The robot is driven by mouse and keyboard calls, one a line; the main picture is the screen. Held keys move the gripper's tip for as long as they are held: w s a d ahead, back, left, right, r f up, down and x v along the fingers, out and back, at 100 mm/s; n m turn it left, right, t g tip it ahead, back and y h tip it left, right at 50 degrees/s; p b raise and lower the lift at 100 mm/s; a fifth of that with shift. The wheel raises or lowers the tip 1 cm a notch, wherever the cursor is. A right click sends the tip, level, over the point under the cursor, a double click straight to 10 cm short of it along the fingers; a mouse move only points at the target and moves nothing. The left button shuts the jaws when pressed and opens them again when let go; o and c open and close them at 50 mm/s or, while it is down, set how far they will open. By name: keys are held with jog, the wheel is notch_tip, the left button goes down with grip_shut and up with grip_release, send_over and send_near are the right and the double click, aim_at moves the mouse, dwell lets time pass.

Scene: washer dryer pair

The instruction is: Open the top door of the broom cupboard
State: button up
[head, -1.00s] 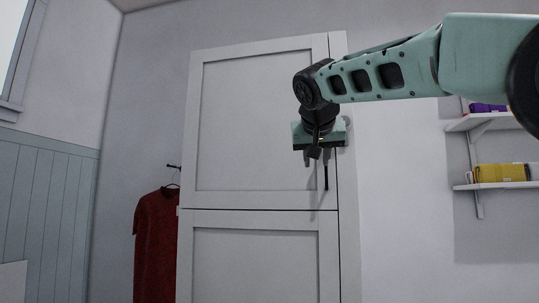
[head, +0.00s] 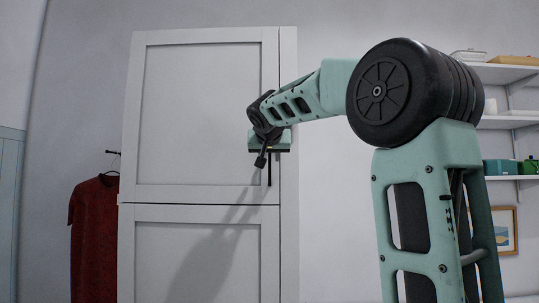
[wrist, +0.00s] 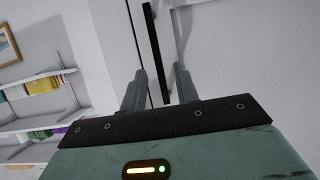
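The broom cupboard is tall and white, with a closed top door (head: 200,110) above a lower door (head: 195,255). The top door's handle (head: 270,173) is a thin black upright bar near its right edge, its upper part hidden by my gripper. My gripper (head: 266,158) is in front of that edge, at the handle's height. In the wrist view the two fingers (wrist: 160,78) are apart, and the black handle (wrist: 152,45) shows in the gap between them. The fingers look open, with no clear contact on the bar.
A dark red garment (head: 95,235) hangs on a hook left of the cupboard. Wall shelves (head: 510,122) with boxes and a framed picture (head: 503,230) are at the right. The cupboard's narrow right frame (head: 289,220) borders the door seam.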

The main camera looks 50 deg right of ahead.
aim_at(270, 160)
jog(key=shift+p+x, duration=0.55)
jog(key=shift+x, duration=1.4)
grip_shut()
jog(key=shift+a, duration=0.1)
